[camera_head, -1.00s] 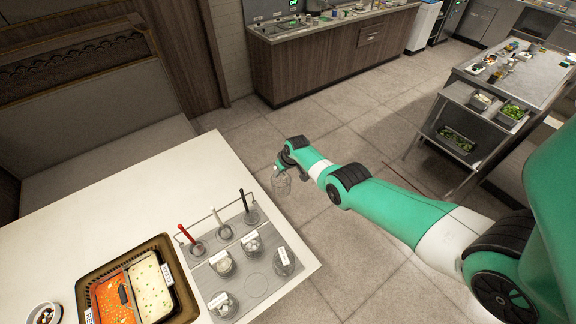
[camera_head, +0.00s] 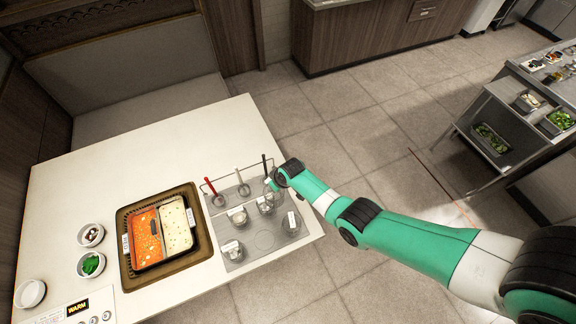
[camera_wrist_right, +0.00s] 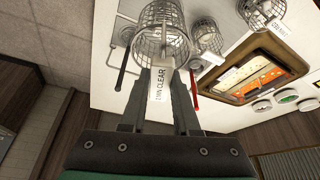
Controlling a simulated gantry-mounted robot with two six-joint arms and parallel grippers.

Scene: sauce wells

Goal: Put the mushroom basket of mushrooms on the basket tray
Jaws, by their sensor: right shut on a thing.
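My right gripper (camera_head: 271,186) is above the back right part of the grey tray with round places (camera_head: 264,241). In the right wrist view it is shut on the tag of a wire mesh basket (camera_wrist_right: 163,32). The white tag (camera_wrist_right: 170,84) reads roughly "2 MIN CLEAR". The basket hangs beyond the fingertips. I cannot tell its contents or whether it touches the tray. Several other wire baskets stand on the tray, including one at front left (camera_head: 232,249) and one at right (camera_head: 291,222). My left gripper is not in view.
Red (camera_head: 210,190), white and black handles rise along the tray's back rail. A two-part pot of orange and pale soup (camera_head: 146,240) sits left of the tray. Small bowls (camera_head: 91,236) stand farther left. The white counter behind the tray is clear.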

